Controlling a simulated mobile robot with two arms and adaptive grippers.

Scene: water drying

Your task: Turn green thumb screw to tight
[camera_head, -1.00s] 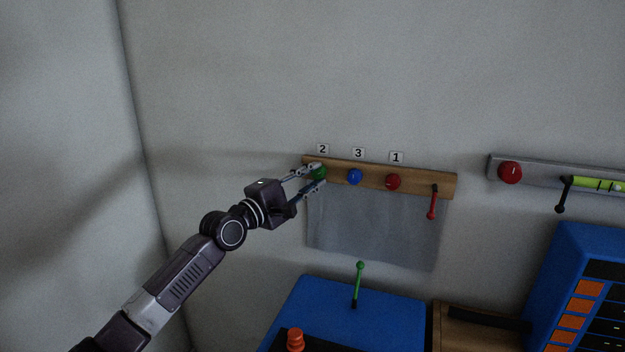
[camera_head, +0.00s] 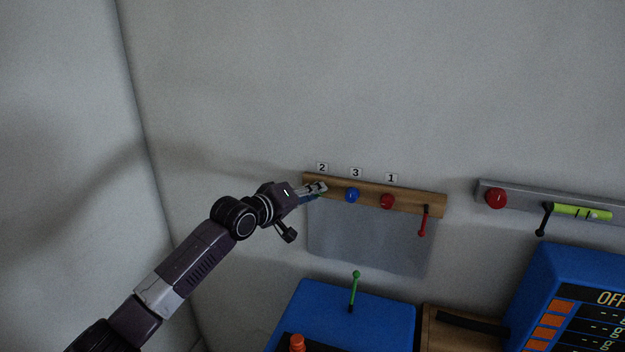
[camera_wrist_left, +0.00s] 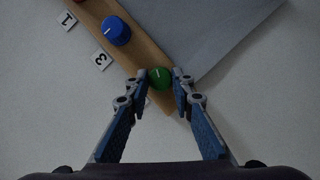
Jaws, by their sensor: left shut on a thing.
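The green thumb screw (camera_wrist_left: 160,79) sits near the end of a wooden bar (camera_wrist_left: 135,42), under the label 2. In the left wrist view its round face shows a short white mark. My left gripper (camera_wrist_left: 160,80) is shut on it, one fingertip on each side. In the head view the left gripper (camera_head: 317,188) reaches the left end of the wooden bar (camera_head: 413,201) and hides most of the green screw. My right gripper is in neither view.
A blue screw (camera_head: 352,195) and a red screw (camera_head: 387,201) stand to the right on the bar. A red lever (camera_head: 424,221) is at its right end, and a grey cloth (camera_head: 365,239) hangs below. A blue box (camera_head: 385,309) with a green lever (camera_head: 354,289) stands lower down.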

